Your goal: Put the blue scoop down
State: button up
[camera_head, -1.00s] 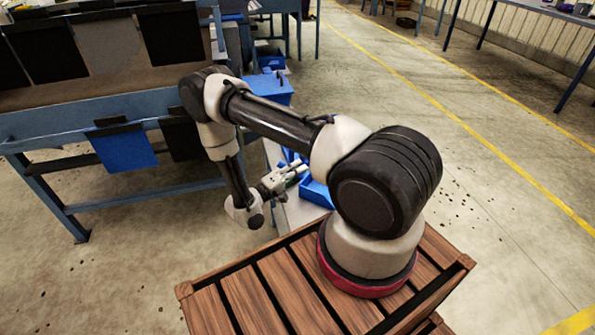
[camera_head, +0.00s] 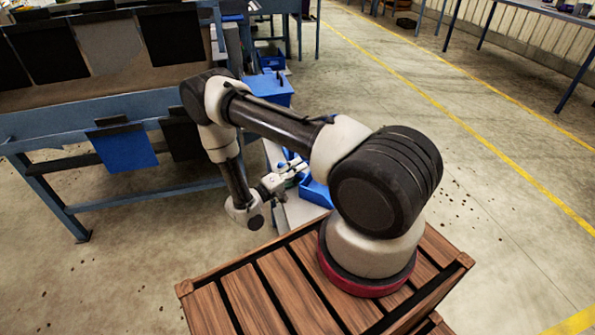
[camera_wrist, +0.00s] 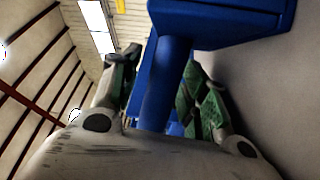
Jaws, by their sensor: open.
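The blue scoop (camera_wrist: 165,85) fills the middle of the wrist view, its round handle running between my gripper's two fingers and its wide blue body at the top. My gripper (camera_wrist: 163,92) is open, with one green-padded finger on either side of the handle. A gap shows between the handle and the left finger; whether the right finger touches it I cannot tell. In the head view my gripper (camera_head: 296,170) is low beside a pale surface (camera_head: 300,210), near blue shapes partly hidden by my arm. I cannot tell there which is the scoop.
A blue-framed grader table (camera_head: 90,118) with hanging black and blue flaps stands at the left. A slatted wooden crate top (camera_head: 235,300) lies in front, under my arm's base. A blue box (camera_head: 268,88) stands behind. Open concrete floor lies to the right.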

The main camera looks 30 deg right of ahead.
jog(key=shift+f, duration=0.2)
jog(key=s+a, duration=0.2)
jog(key=a, duration=1)
jog(key=s+d+r+m+g+y, duration=0.1)
jog(key=d+r+m+g+y, duration=0.2)
jog(key=r, duration=1.1)
jog(key=d+r+g+y, duration=0.35)
jog(key=r+y, duration=0.25)
jog(key=r, duration=0.8)
jog(key=s+r+n+t+y, duration=0.3)
jog(key=s+r+t+y, duration=0.5)
jog(key=s+r, duration=0.9)
jog(key=s+y, duration=0.2)
jog(key=s, duration=0.1)
jog(key=shift+s+d+n, duration=0.2)
jog(key=shift+s+n, duration=0.1)
jog(key=shift+s, duration=0.05)
